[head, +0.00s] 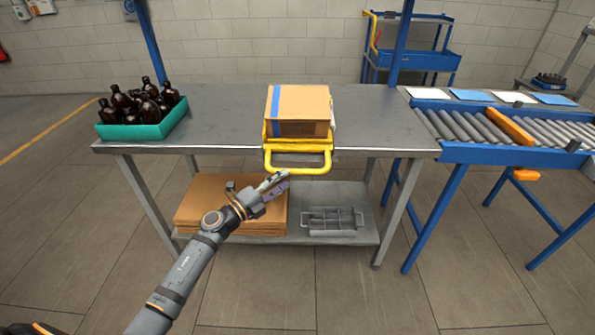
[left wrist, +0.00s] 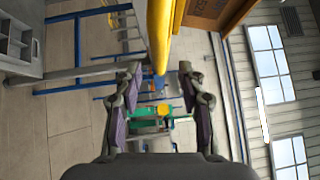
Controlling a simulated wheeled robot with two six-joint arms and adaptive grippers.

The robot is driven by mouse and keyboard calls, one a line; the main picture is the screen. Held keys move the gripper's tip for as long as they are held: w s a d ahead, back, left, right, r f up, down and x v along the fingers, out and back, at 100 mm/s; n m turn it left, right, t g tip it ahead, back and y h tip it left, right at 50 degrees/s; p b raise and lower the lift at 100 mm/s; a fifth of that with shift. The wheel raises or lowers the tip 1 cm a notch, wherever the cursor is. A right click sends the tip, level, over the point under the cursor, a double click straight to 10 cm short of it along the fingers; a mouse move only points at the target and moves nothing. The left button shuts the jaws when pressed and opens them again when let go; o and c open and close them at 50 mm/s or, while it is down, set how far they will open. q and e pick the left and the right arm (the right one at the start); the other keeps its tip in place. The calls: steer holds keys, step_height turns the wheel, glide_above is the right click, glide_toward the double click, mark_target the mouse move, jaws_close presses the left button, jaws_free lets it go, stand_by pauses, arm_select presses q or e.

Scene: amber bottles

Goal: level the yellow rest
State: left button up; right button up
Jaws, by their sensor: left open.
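The yellow rest (head: 297,170) is at the front edge of the metal table, with its looped bar sticking out past the edge. A cardboard box (head: 298,108) with a blue stripe sits on or against its back part. I cannot tell its exact tilt. My left gripper (head: 277,182) is open, just below and left of the front bar in the head view. In the left wrist view the yellow bar (left wrist: 160,35) runs down to between the open fingertips (left wrist: 160,69); no contact is visible. My right gripper is out of view.
A teal crate (head: 145,131) of amber bottles stands at the table's left end. The lower shelf holds flat cardboard (head: 200,200) and a grey divided tray (head: 333,220). A roller conveyor (head: 490,125) stands to the right. The tabletop (head: 225,115) is otherwise clear.

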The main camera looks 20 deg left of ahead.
mark_target(293, 173)
arm_select(q)
steer(key=x, duration=0.6)
steer(key=shift+w, duration=0.1)
jaws_close()
